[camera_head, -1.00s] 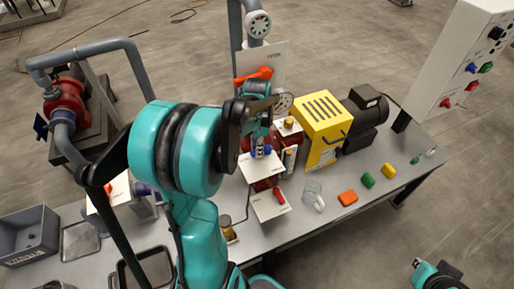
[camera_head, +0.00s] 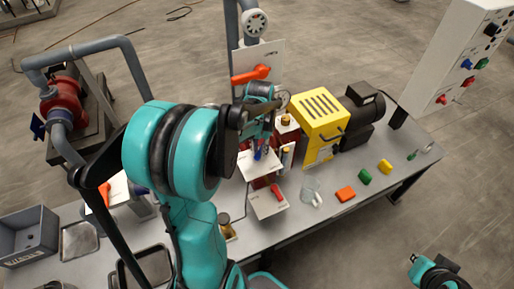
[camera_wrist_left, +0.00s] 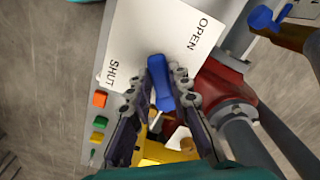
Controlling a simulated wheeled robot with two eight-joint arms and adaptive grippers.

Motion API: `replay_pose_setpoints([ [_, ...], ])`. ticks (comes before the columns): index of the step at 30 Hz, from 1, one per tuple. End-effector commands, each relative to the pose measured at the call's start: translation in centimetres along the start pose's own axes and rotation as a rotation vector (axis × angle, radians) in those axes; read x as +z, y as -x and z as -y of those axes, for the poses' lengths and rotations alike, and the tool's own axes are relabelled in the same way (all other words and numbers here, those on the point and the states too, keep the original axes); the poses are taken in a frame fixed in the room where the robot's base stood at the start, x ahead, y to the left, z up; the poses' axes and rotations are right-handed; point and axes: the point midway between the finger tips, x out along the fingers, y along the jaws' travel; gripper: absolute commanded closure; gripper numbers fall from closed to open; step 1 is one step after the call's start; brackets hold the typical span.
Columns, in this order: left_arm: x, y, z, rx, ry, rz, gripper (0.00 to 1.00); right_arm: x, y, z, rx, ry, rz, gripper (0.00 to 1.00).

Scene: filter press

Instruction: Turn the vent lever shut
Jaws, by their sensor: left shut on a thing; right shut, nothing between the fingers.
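The vent lever is a blue handle (camera_wrist_left: 160,88) in front of a white plate (camera_wrist_left: 150,35) marked OPEN and SHUT. In the left wrist view it lies between the fingers of my left gripper (camera_wrist_left: 165,85), which is shut on it. The OPEN label is to the upper right and SHUT to the left. In the head view the left gripper (camera_head: 258,143) is at the blue lever (camera_head: 257,155), partly hidden by my arm. The lever's pivot is hidden. My right gripper (camera_head: 416,262) shows small at the lower right, shut and empty, off the table.
A red-handled valve plate (camera_head: 268,205) is just below the lever. A yellow guarded motor (camera_head: 320,115) stands to the right. A glass mug (camera_head: 310,190) and several coloured blocks lie along the table's front. An orange lever (camera_head: 251,74) is on a panel behind.

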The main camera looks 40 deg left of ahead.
Motion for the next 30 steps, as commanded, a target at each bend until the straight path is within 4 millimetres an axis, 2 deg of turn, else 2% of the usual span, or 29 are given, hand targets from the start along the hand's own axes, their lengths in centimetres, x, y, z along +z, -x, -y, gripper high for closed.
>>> replay_pose_setpoints([
  [18,-0.7,0.0,-2.2,0.0,0.578,0.0,1.0,-0.1,0.2,0.0,0.0,0.0,0.0,1.0],
  [30,-1.4,0.0,-3.1,0.0,0.863,0.0,1.0,-0.2,0.2,0.0,0.0,0.0,0.0,1.0],
])
